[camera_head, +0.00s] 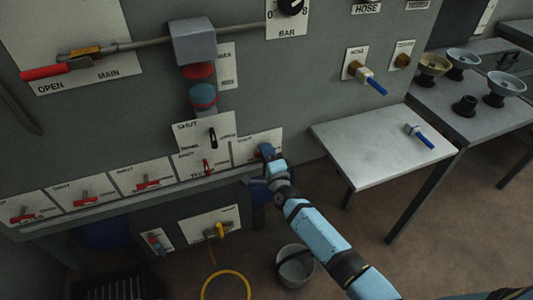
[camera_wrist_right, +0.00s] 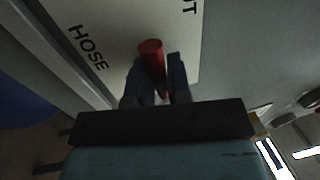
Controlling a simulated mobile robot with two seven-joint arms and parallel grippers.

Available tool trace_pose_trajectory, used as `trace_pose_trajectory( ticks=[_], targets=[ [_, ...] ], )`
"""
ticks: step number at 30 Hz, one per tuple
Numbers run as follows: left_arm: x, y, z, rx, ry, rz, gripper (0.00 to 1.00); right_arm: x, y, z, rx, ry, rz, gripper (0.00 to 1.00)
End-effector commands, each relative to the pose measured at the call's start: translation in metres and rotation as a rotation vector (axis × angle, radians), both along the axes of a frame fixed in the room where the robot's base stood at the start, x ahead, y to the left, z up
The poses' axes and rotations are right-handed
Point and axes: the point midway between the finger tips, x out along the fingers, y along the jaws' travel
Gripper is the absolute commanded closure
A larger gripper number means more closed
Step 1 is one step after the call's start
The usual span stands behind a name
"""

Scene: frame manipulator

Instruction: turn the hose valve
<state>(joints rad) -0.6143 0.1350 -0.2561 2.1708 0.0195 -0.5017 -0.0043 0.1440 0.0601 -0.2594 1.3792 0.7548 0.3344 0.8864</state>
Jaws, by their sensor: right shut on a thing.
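The hose valve's red handle (camera_wrist_right: 151,52) stands out from a pale plate marked HOSE (camera_wrist_right: 105,30) in the right wrist view. My right gripper (camera_wrist_right: 157,84) is shut on this handle, with one dark finger on each side of it. In the head view my right gripper (camera_head: 262,168) is at the right end of the lower row of valve plates, in front of the rightmost plate (camera_head: 243,150). It hides the handle there. My left gripper is not in view.
Several plates with red handles (camera_head: 148,183) line the panel to the left. A small table (camera_head: 360,135) with a blue-handled part (camera_head: 420,136) stands at right. A bucket (camera_head: 295,266) and a yellow ring (camera_head: 227,284) are below. Bowls (camera_head: 505,84) stand farther right.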

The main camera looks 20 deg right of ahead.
Motion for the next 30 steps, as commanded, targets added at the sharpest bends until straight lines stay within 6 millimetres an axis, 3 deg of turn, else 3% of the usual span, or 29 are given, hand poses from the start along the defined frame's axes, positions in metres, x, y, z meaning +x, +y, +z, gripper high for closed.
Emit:
trace_pose_trajectory(
  ticks=[16,17,20,30],
  targets=[
    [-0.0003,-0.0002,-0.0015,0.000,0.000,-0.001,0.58,-0.0006,0.0002,-0.0016,0.027,0.003,0.000,1.00],
    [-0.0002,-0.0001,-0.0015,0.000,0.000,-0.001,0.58,-0.0006,0.0002,-0.0016,0.027,0.003,0.000,0.80],
    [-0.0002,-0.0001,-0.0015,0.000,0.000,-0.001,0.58,-0.0005,0.0002,-0.0013,0.027,0.003,0.000,0.58],
    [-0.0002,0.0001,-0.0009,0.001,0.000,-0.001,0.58,-0.0036,0.0001,-0.0015,0.025,0.003,0.000,0.58]
  ],
)
